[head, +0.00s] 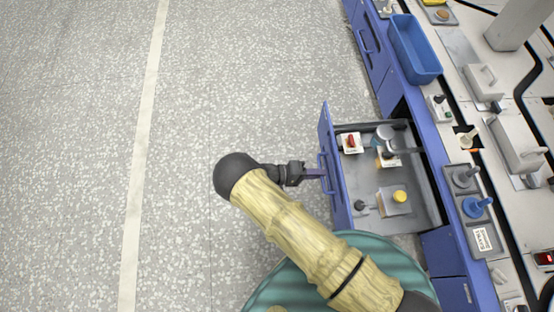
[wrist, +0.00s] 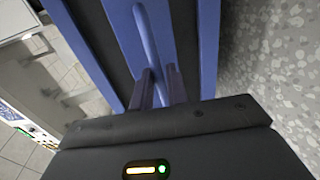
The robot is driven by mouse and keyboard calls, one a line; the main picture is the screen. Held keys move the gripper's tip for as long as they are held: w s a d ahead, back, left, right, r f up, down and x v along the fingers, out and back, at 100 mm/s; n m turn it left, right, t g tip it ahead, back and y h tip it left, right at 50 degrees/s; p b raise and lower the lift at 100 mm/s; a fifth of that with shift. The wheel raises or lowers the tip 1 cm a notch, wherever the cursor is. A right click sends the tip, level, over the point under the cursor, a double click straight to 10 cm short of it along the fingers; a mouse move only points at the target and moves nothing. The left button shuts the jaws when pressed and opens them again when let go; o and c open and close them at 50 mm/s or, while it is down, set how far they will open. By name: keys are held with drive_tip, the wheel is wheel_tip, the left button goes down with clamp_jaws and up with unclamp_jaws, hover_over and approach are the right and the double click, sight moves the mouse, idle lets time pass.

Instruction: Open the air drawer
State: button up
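A blue-fronted drawer (head: 335,178) stands pulled well out from the bench in the head view, its grey inside showing. I cannot read a label naming it the air drawer. Its blue bar handle (head: 322,172) is on the outer face and also shows in the wrist view (wrist: 145,35). My gripper (head: 316,173) reaches the handle from the left. In the wrist view its two fingers (wrist: 160,85) lie close on either side of the bar and look shut on it. The exact contact is partly hidden.
The drawer holds several small devices, among them one with a red knob (head: 351,142) and one with a yellow top (head: 399,196). A blue bin (head: 415,50) and other equipment stand on the bench at right. The speckled floor (head: 80,150) to the left is clear.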

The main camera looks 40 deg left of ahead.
drive_tip(key=p+v, duration=0.2)
drive_tip(key=v, duration=1.3)
drive_tip(key=shift+a+r, duration=0.15)
drive_tip(key=shift+a, duration=0.2)
drive_tip(key=shift+s, duration=0.25)
drive_tip(key=shift+w+r, duration=0.1)
drive_tip(key=w+d+r+m+g+y+p, duration=0.25)
drive_tip(key=w+d+r+g, duration=0.35)
drive_tip(key=w+d+r, duration=0.5)
drive_tip(key=w+d+r+m+g+y+p, duration=0.3)
drive_tip(key=w+d+r+g, duration=0.5)
drive_tip(key=r, duration=0.6)
drive_tip(key=s+d+r+m+t+y+p, duration=0.2)
drive_tip(key=s+d+r+y+p, duration=0.1)
drive_tip(key=d+r, duration=0.8)
drive_tip(key=s+d+r+m+t+y+p, duration=0.2)
drive_tip(key=s+d+r+t+p, duration=0.15)
drive_tip(key=d+r, duration=0.75)
wheel_tip(320, 180, up, 37)
drive_tip(key=d+p, duration=0.1)
drive_tip(key=p, duration=3.7)
drive_tip(key=shift+w+d+g, duration=0.25)
drive_tip(key=shift+w+g, duration=0.1)
drive_tip(key=shift+w, duration=0.1)
